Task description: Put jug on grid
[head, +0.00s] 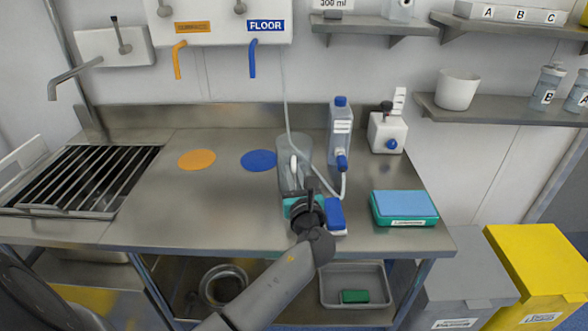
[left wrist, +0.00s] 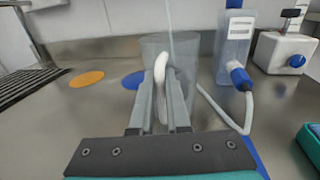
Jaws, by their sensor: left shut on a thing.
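A clear jug (head: 303,153) with a white handle is near the middle of the steel worktop, upright, in the head view. My left gripper (head: 294,180) reaches it from the front and is shut on the handle. In the left wrist view the two fingers (left wrist: 161,100) lie on either side of the white handle of the jug (left wrist: 183,48). I cannot tell whether the jug's base touches the worktop. The grid (head: 85,178), dark bars in a steel frame, is at the left end of the worktop, well apart from the jug. My right gripper is not in view.
An orange disc (head: 197,159) and a blue disc (head: 258,160) lie between grid and jug. A bottle (head: 341,135) with a white hose, a white dispenser (head: 387,132), a blue block (head: 336,215) and a teal box (head: 404,208) are right of the jug. A tap (head: 75,73) overhangs the grid's back.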

